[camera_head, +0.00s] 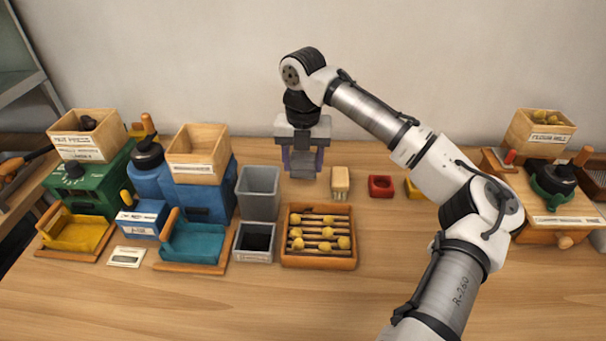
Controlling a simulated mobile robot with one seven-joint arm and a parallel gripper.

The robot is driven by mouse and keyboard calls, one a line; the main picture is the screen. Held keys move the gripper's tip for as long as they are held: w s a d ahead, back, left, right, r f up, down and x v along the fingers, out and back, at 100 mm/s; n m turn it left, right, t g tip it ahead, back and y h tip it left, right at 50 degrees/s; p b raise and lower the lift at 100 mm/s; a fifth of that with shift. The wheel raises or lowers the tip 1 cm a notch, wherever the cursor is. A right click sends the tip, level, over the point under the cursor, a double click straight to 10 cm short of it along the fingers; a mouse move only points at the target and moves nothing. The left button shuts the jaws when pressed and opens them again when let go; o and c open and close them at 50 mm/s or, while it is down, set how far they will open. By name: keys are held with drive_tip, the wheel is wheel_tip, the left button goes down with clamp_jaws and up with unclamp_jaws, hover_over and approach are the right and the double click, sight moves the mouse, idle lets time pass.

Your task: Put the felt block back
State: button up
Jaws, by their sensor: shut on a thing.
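My gripper (302,164) points down at the back middle of the table, behind the wooden tray and to the right of the tall grey bin. It is shut on a small greyish block, which I take to be the felt block (302,160). The fingers cover its sides, so its full shape is hidden. I cannot tell whether its underside touches the table.
Right of my gripper stand a pale brush-like block (340,183), a red holder (381,187) and a yellow one (413,187). A slatted wooden tray (319,263) with yellowish balls is in front. A grey bin (258,193) stands left. The front table is clear.

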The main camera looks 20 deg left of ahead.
sight(303, 177)
drive_tip(key=shift+f, duration=2.4)
drive_tip(key=shift+f, duration=0.15)
drive_tip(key=o, duration=1.2)
drive_tip(key=shift+o, duration=0.2)
wheel_tip(303, 177, up, 12)
drive_tip(key=shift+r+b, duration=0.15)
drive_tip(key=shift+b, duration=0.2)
